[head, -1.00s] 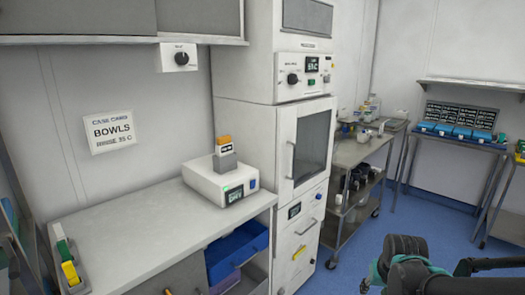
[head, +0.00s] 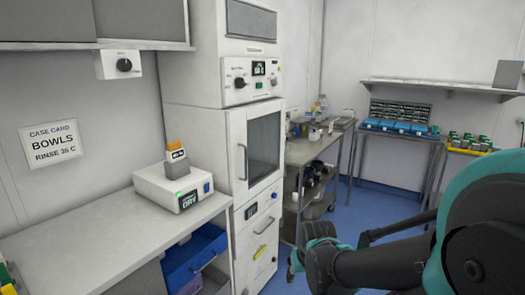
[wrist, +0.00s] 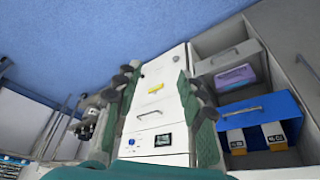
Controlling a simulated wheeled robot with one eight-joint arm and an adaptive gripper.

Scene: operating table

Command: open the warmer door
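The warmer (head: 208,140) is a tall white cabinet with a dark-windowed door (head: 263,148) that is closed. A vertical handle (head: 243,162) runs along the door's left edge. Below it is a lower white front with its own small display and handle; this lower front (wrist: 163,106) also shows in the wrist view, which is turned with the floor at the top. My gripper (wrist: 162,95) is open and empty there, its two fingers apart on either side of that front. In the head view my gripper (head: 312,255) is low, right of the cabinet, and its fingertips are hard to make out.
A steel cart (head: 310,150) stands to the right. Blue floor (head: 365,215) is free between the cart and my arm.

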